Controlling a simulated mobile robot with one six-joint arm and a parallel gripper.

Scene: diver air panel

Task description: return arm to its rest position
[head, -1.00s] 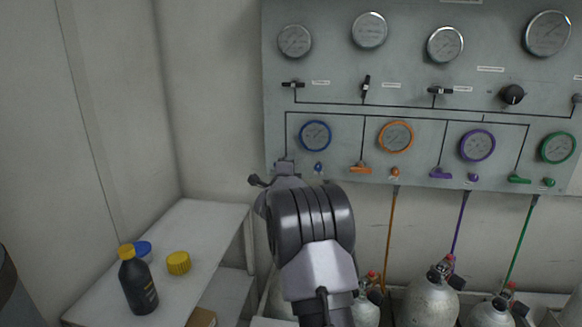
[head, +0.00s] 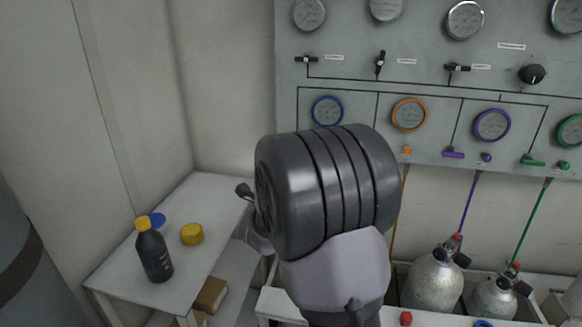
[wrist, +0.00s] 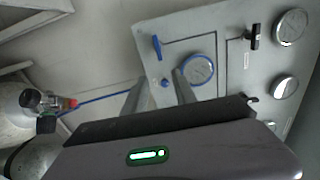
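My arm rises in the lower middle of the head view, and its dark ribbed wrist hides most of my gripper. The fingers look clear of the panel, though the gap is hard to judge. In the head view the panel (head: 440,90) fills the upper right.
A white side table (head: 198,255) at left holds a dark bottle (head: 153,252), a yellow cap (head: 191,234) and a blue lid (head: 157,219). A cardboard box (head: 211,294) sits below. Gas cylinders (head: 433,280) stand under the panel at right. The wall left of the panel is bare.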

